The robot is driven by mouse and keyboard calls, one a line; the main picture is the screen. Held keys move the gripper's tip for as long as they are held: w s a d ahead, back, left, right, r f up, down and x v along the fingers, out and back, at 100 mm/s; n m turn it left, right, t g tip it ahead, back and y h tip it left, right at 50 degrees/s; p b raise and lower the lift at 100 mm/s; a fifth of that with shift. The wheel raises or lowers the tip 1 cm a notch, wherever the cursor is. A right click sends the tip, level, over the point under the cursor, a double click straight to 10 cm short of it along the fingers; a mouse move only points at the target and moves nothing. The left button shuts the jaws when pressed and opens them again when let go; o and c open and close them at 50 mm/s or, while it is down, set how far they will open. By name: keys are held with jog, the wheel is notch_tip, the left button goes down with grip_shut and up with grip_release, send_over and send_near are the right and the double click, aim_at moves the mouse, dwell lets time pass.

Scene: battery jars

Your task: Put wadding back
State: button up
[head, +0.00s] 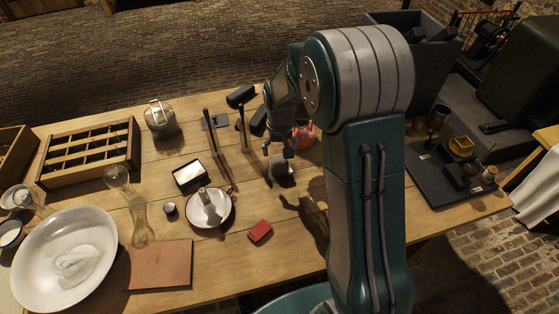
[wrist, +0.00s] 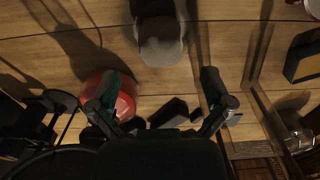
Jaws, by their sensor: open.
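A pale grey, soft-looking piece that may be the wadding (head: 283,172) sits on the wooden table just below my gripper (head: 278,151). In the wrist view the same pale grey piece (wrist: 160,50) lies at the top middle, partly in shadow, beyond the fingertips. My gripper (wrist: 160,95) points down, its two fingers spread apart with nothing between them. It is apart from the grey piece. A folded white piece (head: 78,265) lies in the large white basin (head: 103,230) at the left; I cannot tell whether it is cloth or wadding.
A red round thing (head: 304,135) and a dark block (wrist: 168,113) are close to my gripper. Two dark upright rods (head: 241,128) stand left of it.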

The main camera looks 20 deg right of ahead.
notch_tip(320, 180, up, 4)
jog(key=shift+r, duration=0.15)
notch_tip(320, 180, up, 6)
jog(key=t, duration=0.1)
send_over(280, 161)
jog(key=s, duration=0.3)
jog(key=s+r+t, duration=0.2)
jog(key=s+r, duration=0.3)
jog(key=s, duration=0.6)
jog(key=s+r+t, duration=0.2)
jog(key=s+r, duration=0.4)
jog(key=s, duration=0.4)
jog(key=shift+s+t, duration=0.3)
jog(key=shift+s, duration=0.05)
